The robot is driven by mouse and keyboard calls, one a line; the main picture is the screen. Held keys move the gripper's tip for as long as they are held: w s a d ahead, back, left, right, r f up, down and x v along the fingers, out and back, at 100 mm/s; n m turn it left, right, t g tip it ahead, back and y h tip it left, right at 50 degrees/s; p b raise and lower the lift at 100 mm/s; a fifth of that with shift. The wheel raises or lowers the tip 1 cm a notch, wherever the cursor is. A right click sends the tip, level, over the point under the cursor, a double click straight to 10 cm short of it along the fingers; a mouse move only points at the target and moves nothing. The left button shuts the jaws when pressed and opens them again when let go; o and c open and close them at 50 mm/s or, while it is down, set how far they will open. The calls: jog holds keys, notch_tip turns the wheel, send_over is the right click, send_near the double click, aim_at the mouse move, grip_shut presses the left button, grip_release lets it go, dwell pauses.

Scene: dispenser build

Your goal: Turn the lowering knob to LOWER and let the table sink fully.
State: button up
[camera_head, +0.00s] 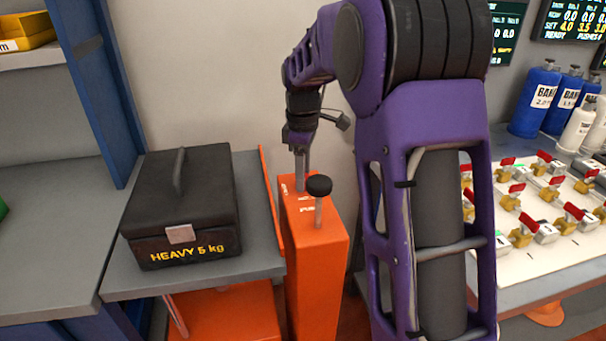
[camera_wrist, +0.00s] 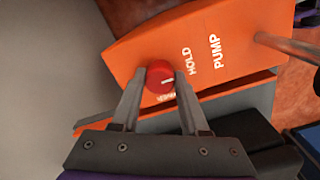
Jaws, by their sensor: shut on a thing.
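The red lowering knob (camera_wrist: 157,68) sits on the orange pedestal (camera_wrist: 232,30). It has a white mark that points right in the wrist view. HOLD and PUMP are printed beside it; a third, upside-down label is partly hidden beside the knob. My gripper (camera_wrist: 160,82) is shut on the knob, one finger on each side. In the head view my gripper (camera_head: 300,183) reaches down to the top of the orange pedestal (camera_head: 318,265), and the knob is hidden there. The grey lift table (camera_head: 258,262) stands left of the pedestal, bearing a black case (camera_head: 190,215) marked HEAVY 5 kg.
A pump handle with a black ball (camera_head: 319,186) stands up close to my gripper. A grey bench (camera_head: 50,230) and blue post (camera_head: 95,90) are at the left. A counter with several red-handled valves (camera_head: 525,215) is at the right.

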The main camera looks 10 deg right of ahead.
grip_shut()
